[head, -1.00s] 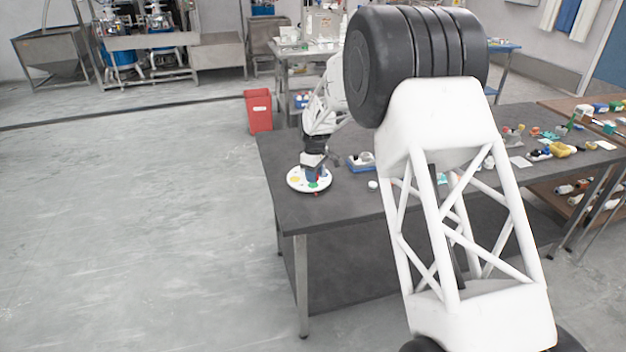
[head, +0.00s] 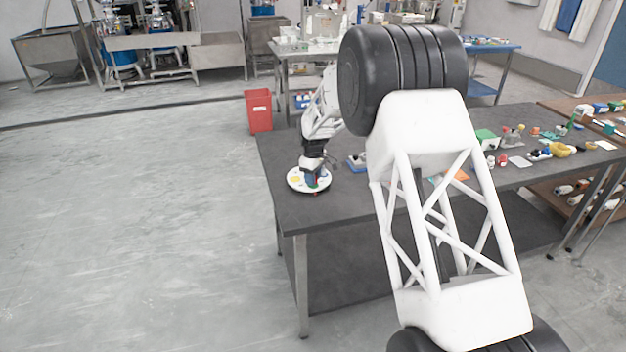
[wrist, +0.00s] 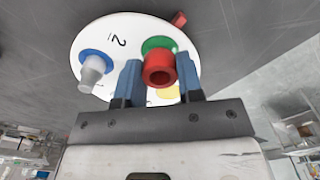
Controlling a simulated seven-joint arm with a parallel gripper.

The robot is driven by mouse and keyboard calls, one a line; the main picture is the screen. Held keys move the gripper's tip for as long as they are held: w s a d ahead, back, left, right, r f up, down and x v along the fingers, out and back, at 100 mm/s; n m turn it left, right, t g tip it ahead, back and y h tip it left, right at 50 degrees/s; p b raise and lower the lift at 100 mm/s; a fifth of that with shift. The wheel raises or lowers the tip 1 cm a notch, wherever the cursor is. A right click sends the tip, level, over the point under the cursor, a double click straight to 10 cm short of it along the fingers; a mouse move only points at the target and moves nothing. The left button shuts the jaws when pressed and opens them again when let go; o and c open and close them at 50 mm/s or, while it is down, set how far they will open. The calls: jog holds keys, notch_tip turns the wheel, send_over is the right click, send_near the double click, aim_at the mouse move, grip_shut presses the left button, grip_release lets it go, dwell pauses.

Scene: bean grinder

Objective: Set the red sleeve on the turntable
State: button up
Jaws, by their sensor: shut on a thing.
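In the wrist view the red sleeve (wrist: 159,72) is a short tube with its open end toward the camera. My gripper (wrist: 160,80) is shut on it, with one blue finger on each side. The turntable (wrist: 110,28) is a white disc beyond it, with a blue, a green and a yellow spot and a printed 2. The sleeve overlaps the green spot (wrist: 156,44); I cannot tell whether it touches the disc. In the head view my gripper (head: 313,176) is low over the turntable (head: 295,184), hiding part of it.
A pale grey stepped piece (wrist: 92,72) stands on the turntable's blue spot. A small red tab (wrist: 179,18) is at the disc's rim. The dark table (head: 290,212) is clear in front of the turntable. A blue item (head: 356,163) lies to its right.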

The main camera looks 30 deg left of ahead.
jog(key=shift+f, duration=0.5)
jog(key=shift+f, duration=0.15)
jog(key=o, duration=0.9)
jog(key=shift+r, duration=6.15)
jog(key=shift+d, duration=0.1)
